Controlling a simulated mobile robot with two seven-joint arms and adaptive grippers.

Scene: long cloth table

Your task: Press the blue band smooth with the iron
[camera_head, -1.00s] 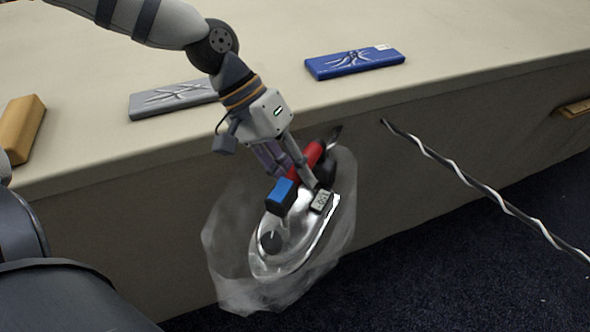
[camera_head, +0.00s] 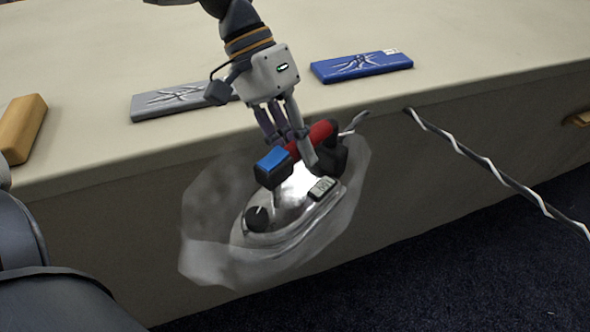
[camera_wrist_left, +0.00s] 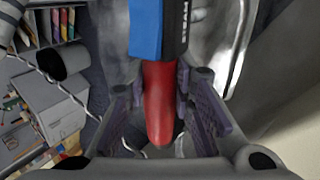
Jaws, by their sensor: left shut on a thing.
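The iron (camera_head: 290,205) is silver with a red handle and a blue-and-black front piece. My left gripper (camera_head: 293,142) is shut on its red handle and holds it in the air in front of the table's front edge. The handle (camera_wrist_left: 159,100) also shows between the fingers in the left wrist view. A translucent, cloudy shape surrounds the iron's body. The blue band (camera_head: 362,66) lies on the table near the front edge, with wrinkled creases in its middle and a small white label. The iron is apart from it, lower and to its left. My right gripper is not in view.
A grey band (camera_head: 180,100) with similar creases lies to the left on the table (camera_head: 480,40). A tan block (camera_head: 22,128) lies at the far left. A black-and-white cord (camera_head: 490,170) runs down to the right. The table behind the bands is clear.

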